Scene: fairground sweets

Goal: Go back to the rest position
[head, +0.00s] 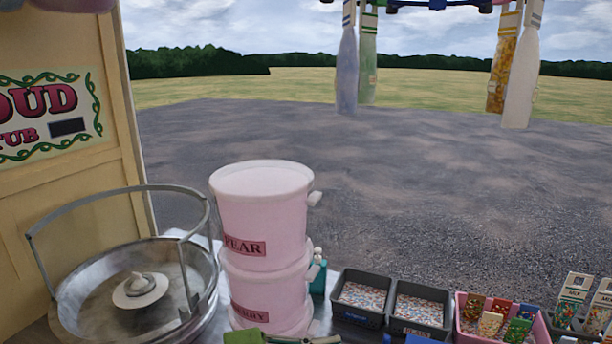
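Neither of my grippers shows in the head view, and no arm of mine can be made out. Two pink tubs stand stacked at the middle of the counter. The upper tub (262,215) has a pale lid and a label reading "PEAR". The lower tub (268,290) has a label partly hidden, ending in "RRY". To their left is a wide metal bowl (75,292) with a raised rail and a pale spinner head (140,290) in its middle.
Dark trays of speckled sweets (362,298) and (420,309) stand to the right, beside a pink tray (543,325) of small packets. Bottle-shaped containers (347,70) hang at the top. A cream panel (60,190) stands left. Open tarmac (430,200) lies beyond.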

